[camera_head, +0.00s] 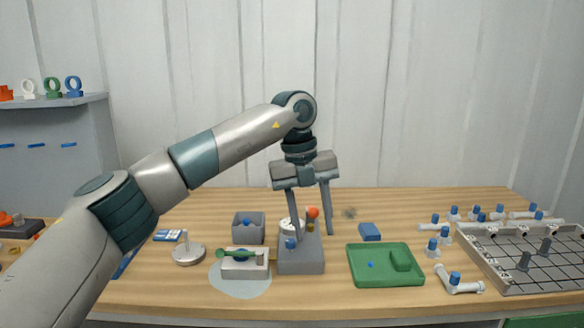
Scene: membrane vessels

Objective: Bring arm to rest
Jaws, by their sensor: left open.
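My left arm comes in from the left and bends down over the middle of the table. My left gripper (312,224) is open, fingers pointing down. I see nothing held between the fingers; whether a finger touches the stand is unclear. My right gripper is not in view.
A green tray (372,279) and blue block (370,231) lie right of the gripper. A grey box (248,228), white block with green tool (245,266) and metal disc stand (188,253) are left. White fittings and a gridded rack (537,262) fill the right.

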